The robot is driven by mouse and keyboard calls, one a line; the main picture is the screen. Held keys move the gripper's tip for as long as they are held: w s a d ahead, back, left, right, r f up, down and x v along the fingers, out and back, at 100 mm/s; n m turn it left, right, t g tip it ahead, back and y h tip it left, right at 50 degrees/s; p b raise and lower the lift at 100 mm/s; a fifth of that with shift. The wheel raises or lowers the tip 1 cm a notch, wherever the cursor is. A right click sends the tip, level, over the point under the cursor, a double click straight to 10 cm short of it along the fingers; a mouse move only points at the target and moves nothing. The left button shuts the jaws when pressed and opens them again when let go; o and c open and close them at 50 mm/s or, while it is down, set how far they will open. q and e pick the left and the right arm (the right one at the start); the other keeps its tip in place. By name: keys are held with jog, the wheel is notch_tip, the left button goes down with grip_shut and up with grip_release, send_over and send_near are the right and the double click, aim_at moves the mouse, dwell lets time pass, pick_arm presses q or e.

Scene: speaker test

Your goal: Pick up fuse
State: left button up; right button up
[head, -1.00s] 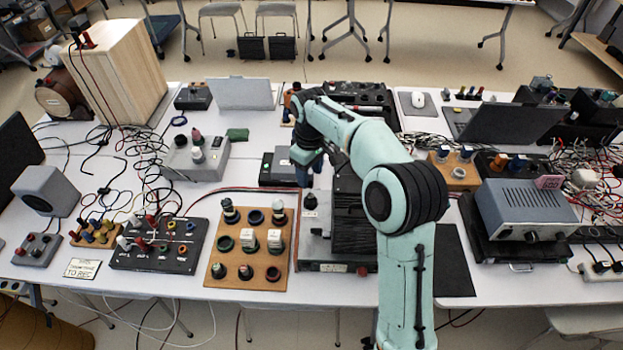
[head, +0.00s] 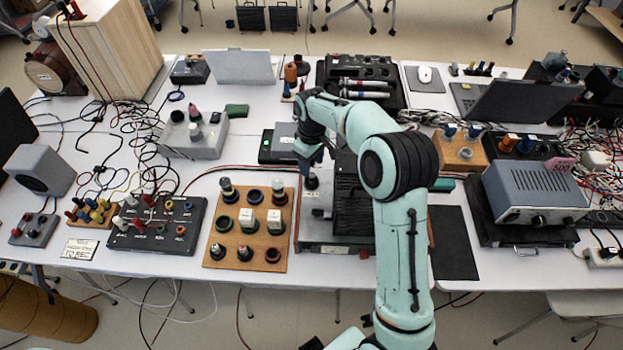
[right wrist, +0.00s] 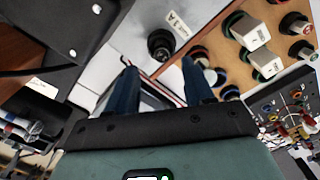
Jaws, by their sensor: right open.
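No piece is clearly marked as a fuse. A small black round-topped piece (head: 312,182) stands upright on the light left part of a grey-and-black device (head: 318,205); it may be the fuse. In the right wrist view the same black piece (right wrist: 160,45) stands beside a white label with an "A". My right gripper (head: 309,164) is just above this piece, its blue fingers pointing down. In the wrist view the right gripper (right wrist: 159,64) is open and empty, with the piece beyond its fingertips. My left gripper is not in view.
A wooden board (head: 210,225) with knobs and white blocks lies just left of the device. A black socket panel (head: 160,240) is further left. A black ribbed block (head: 350,200) stands right of the piece. A black mat (head: 455,265) lies bare to the right.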

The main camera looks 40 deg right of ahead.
aim_at(311, 175)
notch_tip(311, 175, down, 4)
jog(key=shift+s+a+f, duration=0.1)
jog(key=shift+f, duration=0.15)
grip_shut()
